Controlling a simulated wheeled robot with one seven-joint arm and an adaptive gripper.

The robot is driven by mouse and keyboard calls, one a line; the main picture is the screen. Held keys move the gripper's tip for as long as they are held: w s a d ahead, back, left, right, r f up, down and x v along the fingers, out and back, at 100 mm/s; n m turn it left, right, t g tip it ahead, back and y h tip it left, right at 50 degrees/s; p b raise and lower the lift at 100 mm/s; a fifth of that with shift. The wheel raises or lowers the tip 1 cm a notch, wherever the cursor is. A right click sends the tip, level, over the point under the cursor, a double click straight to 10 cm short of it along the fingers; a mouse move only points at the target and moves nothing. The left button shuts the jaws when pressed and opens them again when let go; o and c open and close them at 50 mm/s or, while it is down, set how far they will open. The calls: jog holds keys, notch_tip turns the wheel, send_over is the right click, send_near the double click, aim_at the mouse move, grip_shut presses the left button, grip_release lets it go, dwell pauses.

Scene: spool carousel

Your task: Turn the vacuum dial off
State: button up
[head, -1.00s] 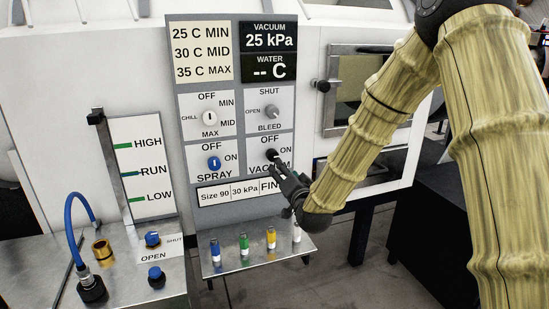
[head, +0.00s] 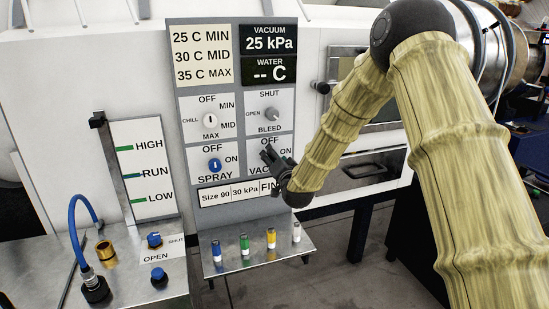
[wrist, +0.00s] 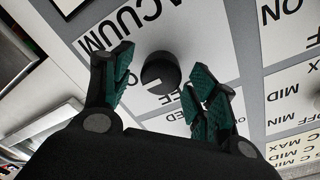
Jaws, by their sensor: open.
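The black vacuum dial (wrist: 160,73) shows in the wrist view on the white panel, with a white mark near its lower edge. The OFF lettering is upside down below it, partly hidden. I cannot tell exactly which label the mark faces. My gripper (wrist: 160,80) is open, with one finger on each side of the dial in this view. Contact cannot be made out. In the head view my gripper (head: 270,155) is in front of the VACUUM plate (head: 285,146) and hides the dial. The vacuum display (head: 270,40) reads 25 kPa.
The bleed dial (head: 271,115) sits just above, and the blue spray dial (head: 214,165) is to the left. A metal shelf (head: 225,272) with several coloured pegs juts out below. A chamber door with a handle (head: 320,87) is to the right, behind my arm.

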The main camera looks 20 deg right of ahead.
jog(key=c, duration=1)
jog(key=shift+n+b, duration=0.3)
jog(key=shift+a+f+n+y+b, duration=0.15)
jog(key=shift+n+b, duration=2.75)
jog(key=shift+n, duration=1.5)
jog(key=shift+a+n+y+b, duration=0.15)
jog(key=shift+n+b, duration=2.7)
jog(key=shift+n, duration=1.55)
jog(key=shift+d, duration=0.1)
